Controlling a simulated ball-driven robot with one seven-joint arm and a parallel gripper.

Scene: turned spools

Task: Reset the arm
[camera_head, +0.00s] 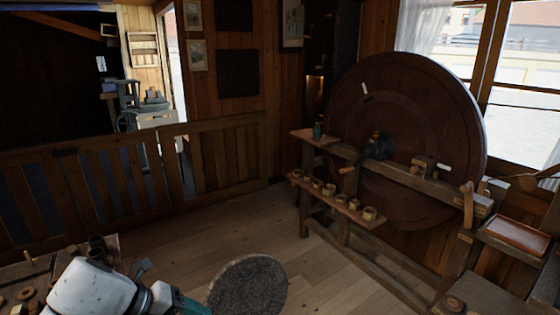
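My arm shows at the bottom left of the head view as a thick white link (92,288) with a dark ring and a teal part (188,303) at its right. The arm runs out of the picture at the bottom edge. My gripper's fingers do not show, so I see neither their opening nor anything held. The arm overlaps a wooden workbench (22,272) in the picture.
A dark round stool-like top (248,286) stands just right of my arm. A large wooden wheel (445,120) with a bench frame (415,181) and a shelf of small turned pots (328,190) is at right. A slatted fence (228,160) closes the back left. Floor (190,233) between is clear.

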